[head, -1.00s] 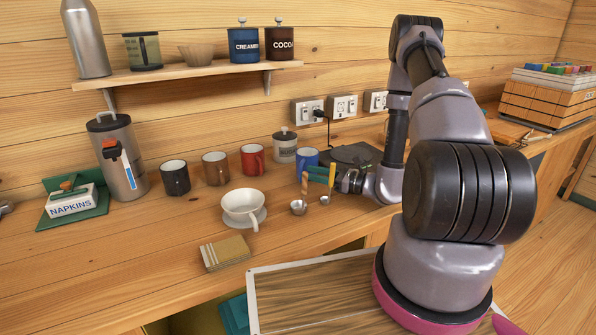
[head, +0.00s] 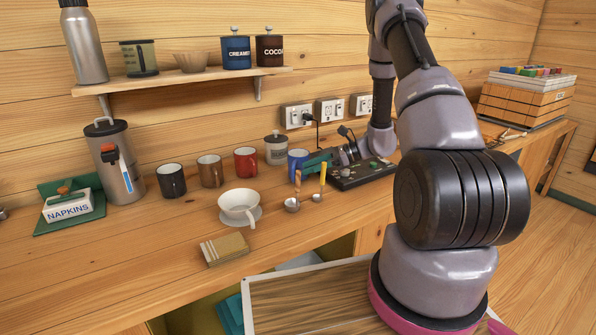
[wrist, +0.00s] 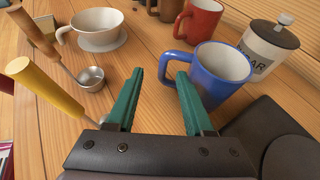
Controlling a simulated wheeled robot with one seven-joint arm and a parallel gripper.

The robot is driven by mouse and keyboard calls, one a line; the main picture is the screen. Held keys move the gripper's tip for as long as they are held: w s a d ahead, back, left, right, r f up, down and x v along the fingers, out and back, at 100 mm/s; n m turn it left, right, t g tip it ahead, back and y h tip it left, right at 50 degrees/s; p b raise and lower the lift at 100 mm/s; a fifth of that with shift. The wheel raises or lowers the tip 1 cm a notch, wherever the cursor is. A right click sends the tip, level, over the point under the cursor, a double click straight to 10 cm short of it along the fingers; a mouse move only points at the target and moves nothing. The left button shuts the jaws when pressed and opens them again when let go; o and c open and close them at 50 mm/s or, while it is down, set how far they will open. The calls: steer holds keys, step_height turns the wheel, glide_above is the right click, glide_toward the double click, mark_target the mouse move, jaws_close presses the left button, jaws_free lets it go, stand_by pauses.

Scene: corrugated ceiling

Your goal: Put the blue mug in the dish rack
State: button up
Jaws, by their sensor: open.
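The blue mug (head: 297,157) stands upright on the wooden counter, at the right end of a row of mugs. In the wrist view the blue mug (wrist: 222,72) is just ahead and to the right, with its handle in front of my fingertips. My gripper (wrist: 160,75) has its two green fingers apart with nothing between them. The right finger is close to the mug's side; I cannot tell whether it touches. In the head view my gripper (head: 318,161) is beside the mug, partly overlapping it. No dish rack is visible in either view.
Black, brown and red mugs (head: 246,161) stand left of the blue mug, with a sugar jar (head: 275,152) behind. Two scoops (head: 292,204), a white dripper (head: 240,204) and a dark flat device (head: 362,172) are nearby. A shelf (head: 190,77) hangs above.

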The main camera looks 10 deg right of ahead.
mark_target(294, 173)
steer(key=x, duration=0.4)
steer(key=shift+a+f, duration=0.15)
steer(key=shift+a, duration=0.1)
steer(key=x, duration=0.5)
steer(key=shift+w+d+f, duration=0.1)
steer(key=shift+w+f, duration=0.2)
steer(key=shift+f, duration=0.05)
jaws_close()
stand_by(0.8)
